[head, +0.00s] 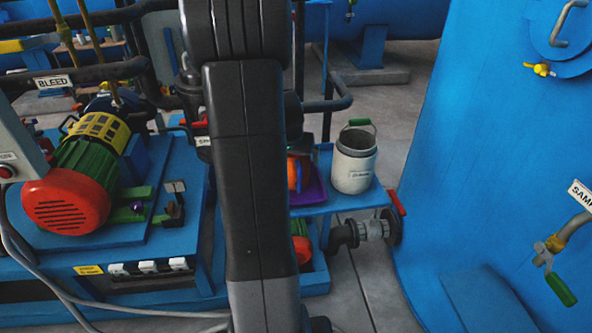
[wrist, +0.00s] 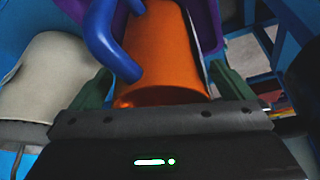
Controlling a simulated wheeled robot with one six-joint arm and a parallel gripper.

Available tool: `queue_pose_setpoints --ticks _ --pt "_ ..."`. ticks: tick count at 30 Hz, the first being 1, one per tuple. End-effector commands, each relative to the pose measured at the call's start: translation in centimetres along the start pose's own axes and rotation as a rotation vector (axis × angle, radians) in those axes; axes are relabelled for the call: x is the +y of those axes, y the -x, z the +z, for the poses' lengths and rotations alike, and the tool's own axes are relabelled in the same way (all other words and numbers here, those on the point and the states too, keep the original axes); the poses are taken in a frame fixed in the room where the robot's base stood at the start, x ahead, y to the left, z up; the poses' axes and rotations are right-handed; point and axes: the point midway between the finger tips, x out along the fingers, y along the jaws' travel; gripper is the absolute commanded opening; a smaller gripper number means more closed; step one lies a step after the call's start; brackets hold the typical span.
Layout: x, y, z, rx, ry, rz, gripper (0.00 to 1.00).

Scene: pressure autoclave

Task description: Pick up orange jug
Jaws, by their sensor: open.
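The orange jug (wrist: 172,60) fills the middle of the wrist view, with a blue handle (wrist: 106,45) on its left side. In the head view only a strip of the jug (head: 292,174) shows beside my arm, in a purple tray (head: 316,188). My gripper (wrist: 160,74) is open, with one green-grey finger on each side of the jug. I cannot tell whether the fingers touch it. My arm hides the gripper in the head view. Purple tray wall (wrist: 206,22) shows beyond the jug in the wrist view.
A white bucket (head: 354,166) with a green-gripped bail stands right of the tray on a blue shelf (head: 330,207); it is close left in the wrist view (wrist: 45,80). A red-and-green motor (head: 75,185) is left, a large blue vessel (head: 480,140) right.

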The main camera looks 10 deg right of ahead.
Motion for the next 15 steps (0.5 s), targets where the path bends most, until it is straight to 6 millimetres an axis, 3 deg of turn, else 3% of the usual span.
queue_pose_setpoints --ticks 4,12,15 --pt "0.0 0.02 -0.01 0.0 0.0 0.0 1.0" --pt "0.0 0.05 -0.02 0.001 0.0 0.0 0.52" --pt "-0.01 0.07 -0.04 0.001 0.0 0.0 0.52"
